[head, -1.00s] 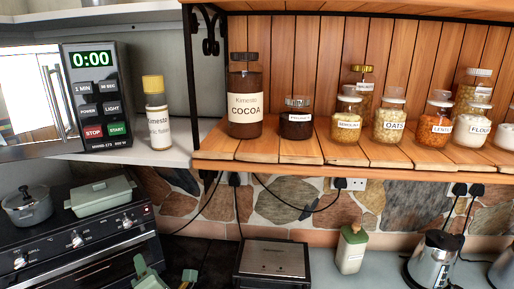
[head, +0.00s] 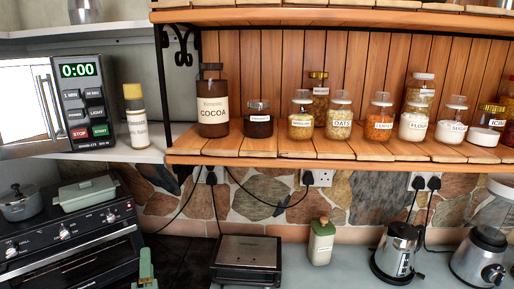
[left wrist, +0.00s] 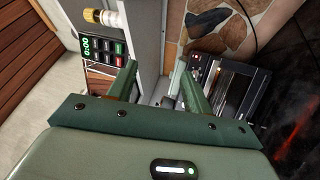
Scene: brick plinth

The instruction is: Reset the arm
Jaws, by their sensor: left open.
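My left gripper (left wrist: 155,75) is open, with nothing between its two green fingers in the left wrist view. In the head view only a green part of the left gripper (head: 146,268) shows at the bottom edge, in front of the gap between the black oven (head: 75,235) and the grill press (head: 247,258). The rest of that arm is out of the picture. My right gripper is in neither view.
A microwave (head: 84,105) and a yellow-capped bottle (head: 136,120) stand on the left shelf. Labelled jars, including cocoa (head: 213,108), line the wooden shelf (head: 330,150).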

